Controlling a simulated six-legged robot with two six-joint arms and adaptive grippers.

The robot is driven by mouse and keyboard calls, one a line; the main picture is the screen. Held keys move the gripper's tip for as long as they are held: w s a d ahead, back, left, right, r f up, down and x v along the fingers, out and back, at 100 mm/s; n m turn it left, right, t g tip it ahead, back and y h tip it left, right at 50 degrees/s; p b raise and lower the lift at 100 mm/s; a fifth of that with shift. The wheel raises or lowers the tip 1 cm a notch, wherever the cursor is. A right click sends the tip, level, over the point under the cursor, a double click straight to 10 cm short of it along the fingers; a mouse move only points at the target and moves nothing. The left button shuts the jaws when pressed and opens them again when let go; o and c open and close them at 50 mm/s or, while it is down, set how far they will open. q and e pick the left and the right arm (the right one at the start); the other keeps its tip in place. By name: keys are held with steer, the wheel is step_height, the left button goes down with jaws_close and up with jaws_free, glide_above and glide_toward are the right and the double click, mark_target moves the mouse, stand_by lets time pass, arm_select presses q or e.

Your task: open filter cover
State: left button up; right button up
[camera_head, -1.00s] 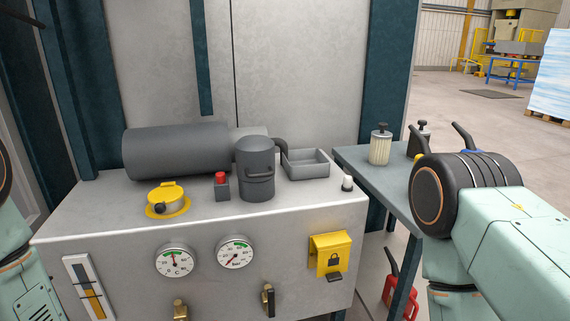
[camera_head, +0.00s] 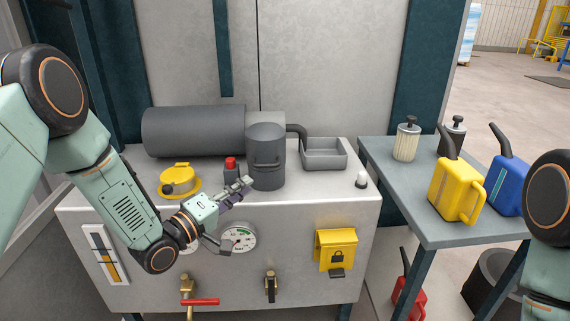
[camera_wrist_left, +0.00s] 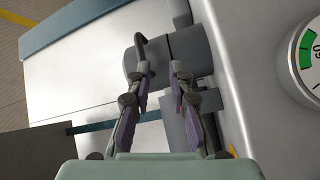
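The filter housing (camera_head: 266,160) is a dark grey upright cylinder with a lid and a front handle, standing on the grey machine unit. Its lid looks closed. My left gripper (camera_head: 243,186) is in front and to the left of the housing, near its lower part, pointing toward it. In the left wrist view the two fingers (camera_wrist_left: 163,76) are apart, with nothing gripped. A dark grey rounded body (camera_wrist_left: 190,50) lies beyond the fingertips there; I cannot tell for sure if it is the housing. My right gripper is out of view; only part of my right arm shows at the right edge.
A red button (camera_head: 231,163) and yellow cap (camera_head: 180,180) stand close to my left gripper. A grey cylinder tank (camera_head: 185,132) lies behind. A grey tray (camera_head: 324,154) is to the right.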

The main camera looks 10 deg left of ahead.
mark_target(265, 167)
arm_select(q)
steer(key=shift+n+h, duration=0.7)
steer(key=shift+n, duration=0.2)
steer(key=w+d+r, duration=0.1)
steer(key=w, duration=0.1)
steer(key=w+d+r, duration=0.1)
steer(key=d, duration=0.1)
steer(key=w+d+r, duration=0.1)
steer(key=w, duration=0.1)
steer(key=shift+w+d+b, duration=0.3)
steer(key=shift+d, duration=0.05)
steer(key=shift+w, duration=0.4)
steer(key=shift+c, duration=0.3)
steer(key=shift+d, duration=0.1)
steer(key=shift+c, duration=0.7)
jaws_close()
steer(key=shift+r+t, duration=0.15)
steer(key=shift+t, duration=0.15)
